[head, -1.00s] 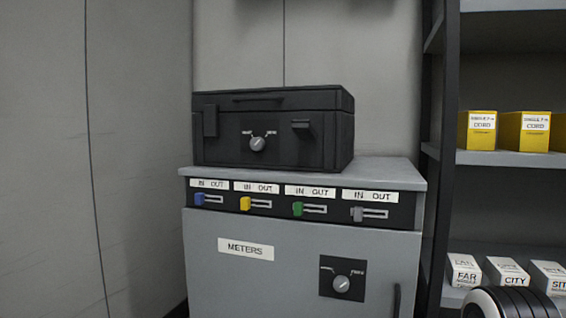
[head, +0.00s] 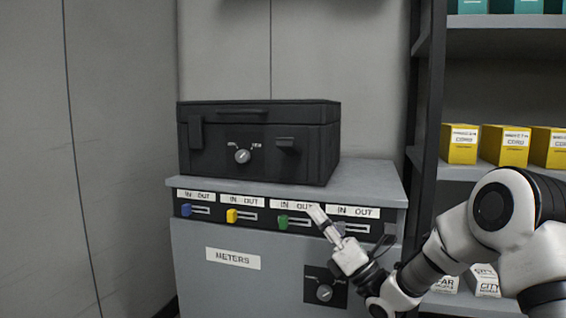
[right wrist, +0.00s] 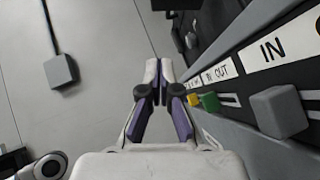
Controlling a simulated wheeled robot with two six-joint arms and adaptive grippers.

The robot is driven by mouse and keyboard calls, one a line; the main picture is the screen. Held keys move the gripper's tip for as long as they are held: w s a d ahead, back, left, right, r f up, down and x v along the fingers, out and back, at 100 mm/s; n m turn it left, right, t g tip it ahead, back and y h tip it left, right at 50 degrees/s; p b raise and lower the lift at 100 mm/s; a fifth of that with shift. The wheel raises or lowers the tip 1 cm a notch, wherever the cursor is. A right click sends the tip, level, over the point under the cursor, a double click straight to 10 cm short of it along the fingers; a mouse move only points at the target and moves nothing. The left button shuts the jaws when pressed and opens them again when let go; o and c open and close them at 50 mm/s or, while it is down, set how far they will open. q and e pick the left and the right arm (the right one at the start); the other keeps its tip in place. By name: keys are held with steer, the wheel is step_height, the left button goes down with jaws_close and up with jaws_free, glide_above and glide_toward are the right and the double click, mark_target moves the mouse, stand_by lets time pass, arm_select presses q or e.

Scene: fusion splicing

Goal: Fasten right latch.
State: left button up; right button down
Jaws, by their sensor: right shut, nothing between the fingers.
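A black case (head: 260,160) sits closed on top of the grey cabinet. Its right latch (head: 287,145) sticks out from the front face, while its left latch (head: 196,132) hangs flat down against it. A round knob (head: 242,156) is between them. My right gripper (head: 316,211) is shut and empty, in front of the cabinet's slider strip, below and to the right of the right latch and apart from it. In the right wrist view the closed fingers (right wrist: 156,72) point ahead along the cabinet front. My left gripper is not in view.
The grey cabinet (head: 215,285) has blue, yellow, green and grey sliders under IN/OUT labels. A grey slider (right wrist: 279,111) is near the fingers in the right wrist view. A shelf (head: 500,45) with yellow boxes (head: 503,146) stands at right. The space left of the cabinet is free.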

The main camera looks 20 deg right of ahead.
steer(key=shift+w, duration=0.1)
steer(key=b, duration=0.4)
glide_toward(280, 149)
steer(key=a+x, duration=0.1)
steer(key=x, duration=0.4)
steer(key=shift+w+d+r, duration=0.1)
steer(key=shift+r, duration=0.35)
